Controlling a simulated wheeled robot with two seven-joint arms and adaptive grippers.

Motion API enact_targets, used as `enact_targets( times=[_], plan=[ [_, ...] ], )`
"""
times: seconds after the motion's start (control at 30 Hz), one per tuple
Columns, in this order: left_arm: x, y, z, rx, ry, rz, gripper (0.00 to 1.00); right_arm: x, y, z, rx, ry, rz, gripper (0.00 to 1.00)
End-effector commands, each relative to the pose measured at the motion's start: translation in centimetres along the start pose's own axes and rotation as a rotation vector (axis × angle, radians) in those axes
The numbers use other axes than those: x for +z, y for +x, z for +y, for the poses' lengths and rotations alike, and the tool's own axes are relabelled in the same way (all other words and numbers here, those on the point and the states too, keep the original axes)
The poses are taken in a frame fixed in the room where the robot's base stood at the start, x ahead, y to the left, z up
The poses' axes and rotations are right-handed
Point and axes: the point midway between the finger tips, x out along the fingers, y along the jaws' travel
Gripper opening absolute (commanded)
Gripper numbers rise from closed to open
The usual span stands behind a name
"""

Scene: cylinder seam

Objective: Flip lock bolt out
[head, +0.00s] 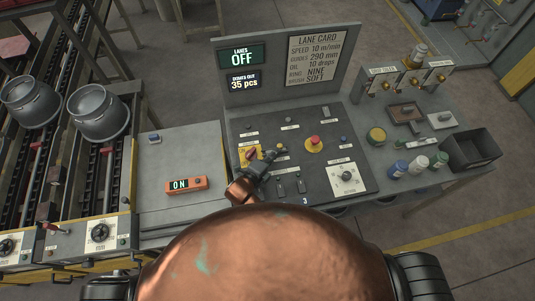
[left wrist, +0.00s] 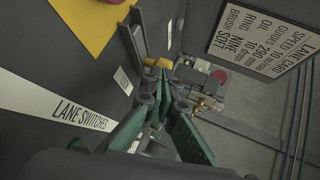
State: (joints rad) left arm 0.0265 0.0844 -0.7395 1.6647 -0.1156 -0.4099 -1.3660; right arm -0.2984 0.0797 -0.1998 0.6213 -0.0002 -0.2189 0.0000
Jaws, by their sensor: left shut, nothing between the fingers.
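My left gripper (head: 272,156) reaches over the grey control panel, beside the yellow plate with a red rotary switch (head: 251,154). In the left wrist view its green-padded fingers (left wrist: 166,100) are shut with nothing between them. A small yellow-orange knob or pin (left wrist: 158,63) shows just beyond the fingertips, near a grey bar-like bracket (left wrist: 133,47); it may be part of the lock bolt, but I cannot tell. Whether the fingertips touch it is unclear. The gripper hides part of the panel in the head view. My right gripper is not in view.
A red stop button (head: 315,144) and a dial plate (head: 346,178) sit right of the gripper. The upright board carries the lane card (head: 313,58) and an OFF display (head: 241,56). Bottles (head: 419,164) and a black bin (head: 472,150) stand at right; conveyor lanes with metal cylinders (head: 98,112) at left.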

Motion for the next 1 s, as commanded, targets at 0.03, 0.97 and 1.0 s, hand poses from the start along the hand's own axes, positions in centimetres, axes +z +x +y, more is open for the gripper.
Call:
enact_targets(
  times=[0.03,0.97,1.0],
  plan=[
    [0.1,-0.3,0.1,0.002,0.001,0.0,0.0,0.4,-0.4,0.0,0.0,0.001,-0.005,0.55],
    [0.4,-12.9,0.8,0.0,0.001,0.004,0.0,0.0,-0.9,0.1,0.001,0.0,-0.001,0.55],
    [0.4,-12.9,0.8,0.0,0.001,0.004,0.0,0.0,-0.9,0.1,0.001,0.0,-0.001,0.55]
  ],
)
